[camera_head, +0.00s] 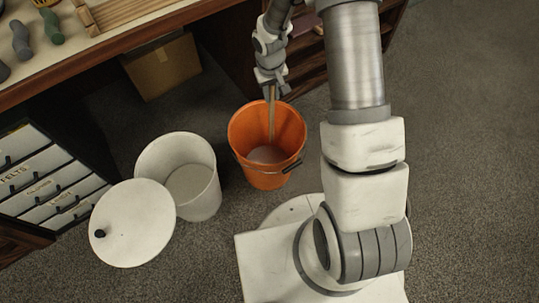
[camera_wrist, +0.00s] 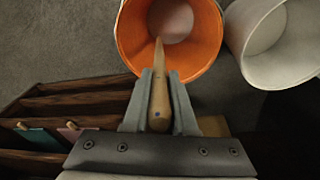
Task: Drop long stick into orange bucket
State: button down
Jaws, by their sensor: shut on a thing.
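The long stick (camera_head: 272,112) is a thin wooden rod. My gripper (camera_head: 270,84) is shut on its upper part and holds it pointing down at the orange bucket (camera_head: 247,132). In the head view the stick's lower part shows against the bucket's inside; I cannot tell how deep it reaches. In the wrist view the stick (camera_wrist: 159,85) lies between the two fingers of my gripper (camera_wrist: 158,88), and its tip points over the bucket's opening (camera_wrist: 135,40). The bucket stands upright on the floor with a pale bottom and a dark handle at its front right.
A white bin (camera_head: 205,205) stands open left of the bucket, with a round white lid (camera_head: 130,235) beside it. A drawer unit (camera_head: 40,180) is at the left. A worktable (camera_head: 135,42) and a cardboard box (camera_head: 163,70) are behind. Carpet (camera_head: 470,150) is clear at the right.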

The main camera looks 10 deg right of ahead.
jog(key=c, duration=0.6)
grip_release()
jog(key=shift+c, duration=0.2)
jog(key=shift+r, duration=0.1)
notch_tip(320, 180, up, 17)
jog(key=s+p, duration=0.2)
jog(key=p, duration=0.4)
jog(key=shift+a, duration=0.45)
jog(key=shift+s+r, duration=0.15)
